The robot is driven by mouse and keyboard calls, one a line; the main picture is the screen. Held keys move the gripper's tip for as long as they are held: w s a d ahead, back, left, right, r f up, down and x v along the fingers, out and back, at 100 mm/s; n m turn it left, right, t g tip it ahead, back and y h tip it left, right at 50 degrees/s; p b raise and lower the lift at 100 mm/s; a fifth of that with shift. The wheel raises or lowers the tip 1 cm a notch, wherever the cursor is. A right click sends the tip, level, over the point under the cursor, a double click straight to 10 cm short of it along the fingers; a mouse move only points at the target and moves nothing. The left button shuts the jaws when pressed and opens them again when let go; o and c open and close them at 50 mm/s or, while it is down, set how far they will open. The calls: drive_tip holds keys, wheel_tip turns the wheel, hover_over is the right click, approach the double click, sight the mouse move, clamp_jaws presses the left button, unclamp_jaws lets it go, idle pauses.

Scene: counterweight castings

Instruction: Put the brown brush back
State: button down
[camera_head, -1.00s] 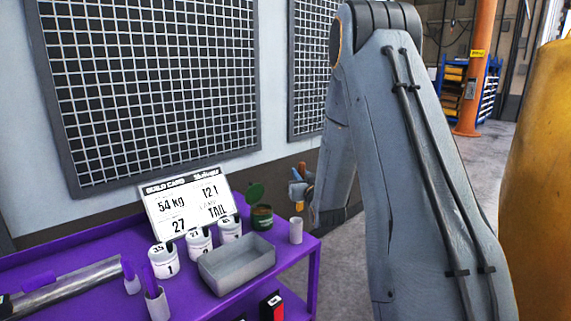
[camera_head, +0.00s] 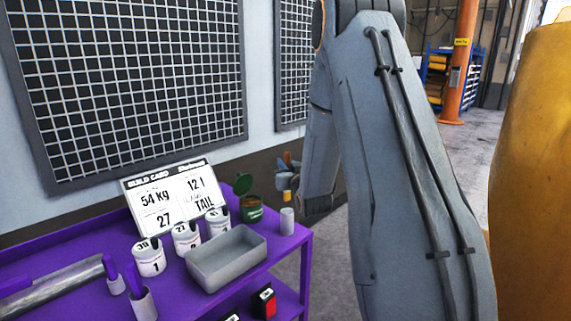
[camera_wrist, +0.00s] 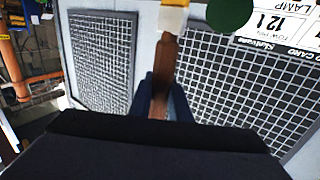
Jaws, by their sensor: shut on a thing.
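My gripper (camera_head: 290,168) is shut on the brown brush (camera_head: 287,157) above the right end of the purple cart. In the wrist view, the brush's brown handle (camera_wrist: 165,65) lies between my two fingers (camera_wrist: 160,92). A pale band and a yellow end show at the top of that view. In the head view, the brush's yellow end points down, just over a small whitish cup (camera_head: 287,221) at the cart's right edge. I cannot tell whether the tip is inside the cup. Much of the gripper is hidden by my arm.
Left of the cup stand an open green can (camera_head: 251,210), a grey tray (camera_head: 228,260), several numbered white pots (camera_head: 149,258) and a build card (camera_head: 172,201). Holders with purple handles (camera_head: 143,304) stand at the front left. Wall grids (camera_head: 130,85) rise behind the purple cart (camera_head: 303,262).

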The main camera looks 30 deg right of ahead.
drive_tip(key=shift+f+b, duration=4.05)
drive_tip(key=shift+f, duration=1.6)
drive_tip(key=shift+f+b, duration=0.75)
drive_tip(key=shift+f, duration=0.3)
drive_tip(key=c, duration=1.6)
unclamp_jaws()
drive_tip(key=shift+o, duration=0.2)
drive_tip(key=b, duration=0.2)
approach(288, 197)
drive_tip(key=w, duration=0.1)
drive_tip(key=w+f, duration=0.1)
drive_tip(key=w, duration=0.1)
drive_tip(key=w+d, duration=0.1)
drive_tip(key=shift+w+f, duration=0.25)
drive_tip(key=shift+f, duration=0.1)
